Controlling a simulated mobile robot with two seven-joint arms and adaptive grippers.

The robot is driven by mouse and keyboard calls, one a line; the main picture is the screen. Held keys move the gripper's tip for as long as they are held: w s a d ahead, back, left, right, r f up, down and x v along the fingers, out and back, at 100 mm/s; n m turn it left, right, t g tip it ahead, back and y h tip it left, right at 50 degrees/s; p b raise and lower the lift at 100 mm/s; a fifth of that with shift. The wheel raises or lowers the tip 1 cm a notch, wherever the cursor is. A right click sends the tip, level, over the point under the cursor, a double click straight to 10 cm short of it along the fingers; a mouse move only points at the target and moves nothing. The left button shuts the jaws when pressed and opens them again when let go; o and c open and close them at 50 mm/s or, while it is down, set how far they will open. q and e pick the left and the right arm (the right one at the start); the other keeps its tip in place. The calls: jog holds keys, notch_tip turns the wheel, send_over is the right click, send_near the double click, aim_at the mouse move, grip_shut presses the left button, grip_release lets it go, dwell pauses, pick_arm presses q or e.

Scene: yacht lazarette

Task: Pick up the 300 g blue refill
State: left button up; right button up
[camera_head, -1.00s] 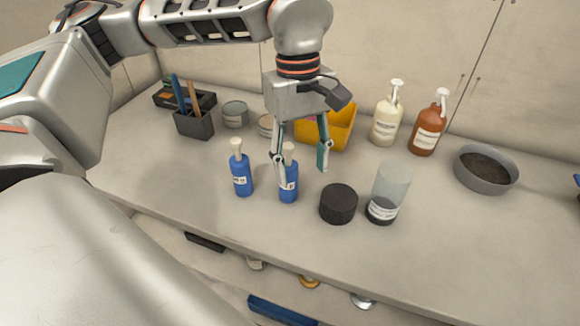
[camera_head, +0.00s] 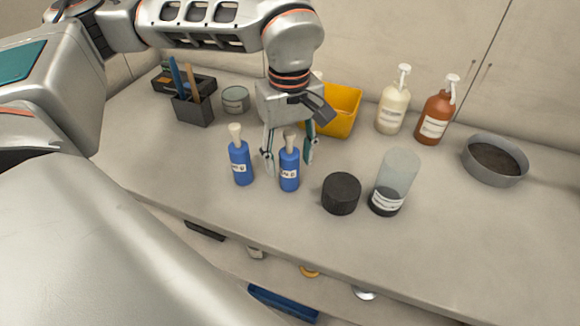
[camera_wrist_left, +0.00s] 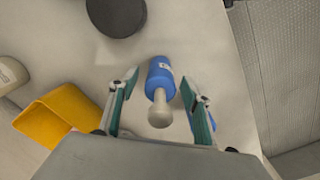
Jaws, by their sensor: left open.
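Two blue bottles with pale tops stand upright on the counter, a left one (camera_head: 241,163) and a right one (camera_head: 289,178). Their labels are too small for me to read which is 300 g. My left gripper (camera_head: 289,163) is open, its fingers pointing down on either side of the right bottle, slightly behind it in the head view. In the left wrist view one blue bottle (camera_wrist_left: 160,74) sits between the spread fingers (camera_wrist_left: 160,82), with a visible gap on each side. My right gripper is not in view.
A black round lid (camera_head: 341,194) and a clear jar (camera_head: 394,182) stand to the right. Behind are a yellow bin (camera_head: 343,110), a cream pump bottle (camera_head: 392,106), a brown pump bottle (camera_head: 435,118) and a grey bowl (camera_head: 494,160). The counter's front edge is near the bottles.

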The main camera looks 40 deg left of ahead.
pick_arm(q)
jog(key=c, duration=1.3)
jog(key=shift+r, duration=0.1)
